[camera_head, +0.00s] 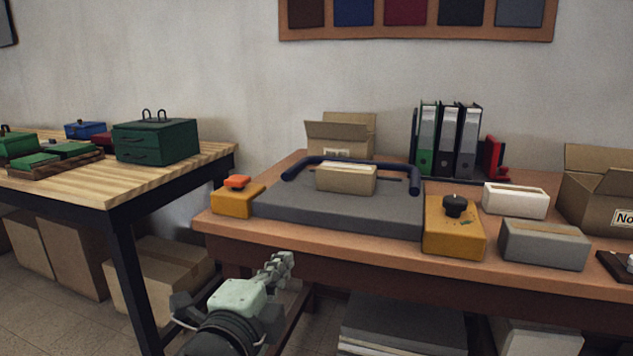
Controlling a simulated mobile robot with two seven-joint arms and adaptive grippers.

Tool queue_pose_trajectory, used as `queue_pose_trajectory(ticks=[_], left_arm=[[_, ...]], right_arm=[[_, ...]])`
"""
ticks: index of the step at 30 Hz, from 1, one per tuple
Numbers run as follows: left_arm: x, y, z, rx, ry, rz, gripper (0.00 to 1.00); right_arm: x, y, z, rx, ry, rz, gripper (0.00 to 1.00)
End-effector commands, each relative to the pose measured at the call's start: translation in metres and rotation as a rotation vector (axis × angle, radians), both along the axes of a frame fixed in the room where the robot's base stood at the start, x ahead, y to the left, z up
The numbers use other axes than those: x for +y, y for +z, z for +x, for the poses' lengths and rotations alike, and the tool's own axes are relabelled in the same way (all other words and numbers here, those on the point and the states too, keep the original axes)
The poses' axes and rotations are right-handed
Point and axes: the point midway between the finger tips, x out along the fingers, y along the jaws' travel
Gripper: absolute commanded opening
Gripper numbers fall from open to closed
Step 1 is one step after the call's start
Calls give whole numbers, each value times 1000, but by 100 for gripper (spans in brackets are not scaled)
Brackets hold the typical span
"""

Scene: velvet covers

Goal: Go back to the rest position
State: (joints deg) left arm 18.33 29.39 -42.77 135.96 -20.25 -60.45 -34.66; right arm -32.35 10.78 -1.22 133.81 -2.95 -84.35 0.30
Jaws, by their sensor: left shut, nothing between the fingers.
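My left gripper (280,266) is in the head view, low and left of the middle, in front of the near edge of the brown table (330,247). Its fingers are shut with nothing between them, and it touches nothing that I can see. The arm behind it comes in from the bottom edge. My right gripper is not in view.
On the brown table stand a grey slab (340,209) with a dark blue bar (345,163), a tan box (346,178), yellow blocks (455,235), a grey box (543,244) and binders (447,140). A wooden-topped table (190,172) with green boxes stands left.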

Motion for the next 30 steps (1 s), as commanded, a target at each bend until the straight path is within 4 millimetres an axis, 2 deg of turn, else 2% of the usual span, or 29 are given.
queue_pose_trajectory(ticks=[6,8,11,14,15,18,21,25,27,30], left_arm=[[46,-86,8,281,179,-219,0],[61,-115,5,365,240,-286,0],[90,-173,-10,520,372,-405,0],[122,-235,-39,678,529,-531,0],[134,-259,-55,737,596,-577,0],[163,-314,-99,868,763,-680,0],[185,-356,-145,968,917,-762,0],[204,-390,-194,1049,1064,-830,0],[210,-400,-210,1072,1113,-851,0],[214,-407,-222,1089,1151,-868,0]], right_arm=[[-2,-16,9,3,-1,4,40],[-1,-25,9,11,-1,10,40],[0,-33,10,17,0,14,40],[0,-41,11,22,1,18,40],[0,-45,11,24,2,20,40],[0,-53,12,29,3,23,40],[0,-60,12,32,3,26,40],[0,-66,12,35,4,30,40],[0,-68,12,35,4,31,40],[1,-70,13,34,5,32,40]])
